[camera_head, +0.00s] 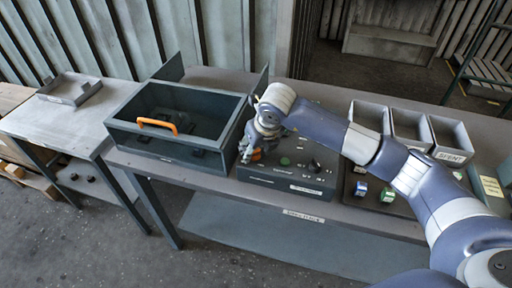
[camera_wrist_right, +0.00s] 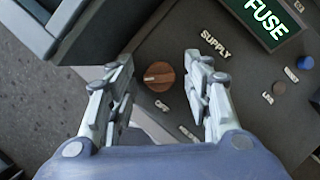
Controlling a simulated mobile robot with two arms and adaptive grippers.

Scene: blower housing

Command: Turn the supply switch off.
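The supply switch is a round orange-brown rotary knob (camera_wrist_right: 158,76) on the dark control box (camera_head: 290,181). In the right wrist view its ridge lies roughly across the picture. A SUPPLY label sits at its upper right and a small label that seems to read OFF sits below it. My right gripper (camera_wrist_right: 160,98) is open, with one finger on each side of the knob and visible gaps to both. In the head view the gripper (camera_head: 247,148) is at the left end of the box, and the knob (camera_head: 256,154) is partly hidden. My left gripper is not in view.
A dark open-topped housing with an orange handle (camera_head: 157,124) stands just left of the box. A green FUSE panel (camera_wrist_right: 266,20) and a blue button (camera_wrist_right: 306,62) are on the box. Grey bins (camera_head: 410,131) stand at the right. A lower grey table (camera_head: 75,122) is at left.

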